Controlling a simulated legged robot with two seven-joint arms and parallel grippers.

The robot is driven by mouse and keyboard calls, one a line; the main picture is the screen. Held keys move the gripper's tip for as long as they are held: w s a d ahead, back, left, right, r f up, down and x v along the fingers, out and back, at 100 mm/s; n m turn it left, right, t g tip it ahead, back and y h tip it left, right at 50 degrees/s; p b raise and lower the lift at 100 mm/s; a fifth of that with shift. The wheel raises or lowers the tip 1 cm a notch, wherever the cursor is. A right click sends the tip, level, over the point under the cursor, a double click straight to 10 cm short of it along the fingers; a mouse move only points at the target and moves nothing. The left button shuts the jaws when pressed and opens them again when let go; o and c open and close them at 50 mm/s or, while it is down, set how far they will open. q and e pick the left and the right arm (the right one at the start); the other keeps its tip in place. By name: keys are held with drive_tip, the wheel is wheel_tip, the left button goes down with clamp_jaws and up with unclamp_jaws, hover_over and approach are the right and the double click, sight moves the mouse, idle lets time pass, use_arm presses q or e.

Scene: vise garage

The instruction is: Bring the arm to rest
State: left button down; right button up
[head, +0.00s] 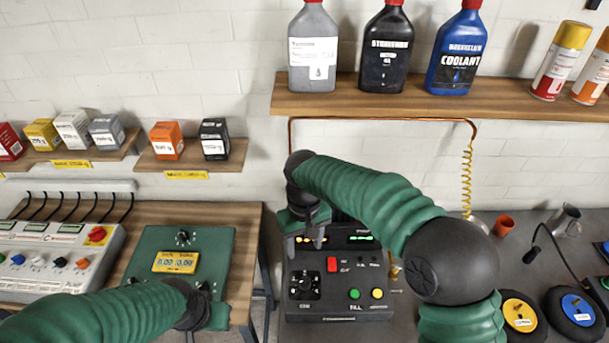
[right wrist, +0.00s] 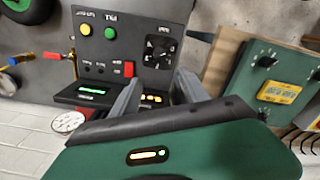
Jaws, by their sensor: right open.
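My right arm comes in from the lower right in the head view and bends over to the left. My left arm reaches in from the lower left. The end of the left arm (head: 200,308) is by the lower edge of the green box (head: 210,245); its fingers cannot be made out.
A shelf (head: 500,106) with bottles and spray cans runs above the right arm. Small boxes sit on two lower shelves (head: 190,163) at left. A grey switch unit (head: 60,262) stands on the wooden bench.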

drive_tip(key=s+d+f+m+t, duration=0.1)
drive_tip(key=s+d+f+m, duration=0.1)
drive_tip(key=s+d, duration=0.6)
drive_tip(key=s+d+f+m+t, duration=0.1)
drive_tip(key=s+d+f+m, duration=0.1)
drive_tip(key=s+d, duration=0.7)
drive_tip(key=d, duration=0.2)
drive_tip(key=shift+s+d+f+m+t, duration=0.15)
drive_tip(key=shift+d+f+m+t, duration=0.15)
drive_tip(key=shift+d+f, duration=0.1)
drive_tip(key=shift+s, duration=0.1)
drive_tip(key=shift+d, duration=0.1)
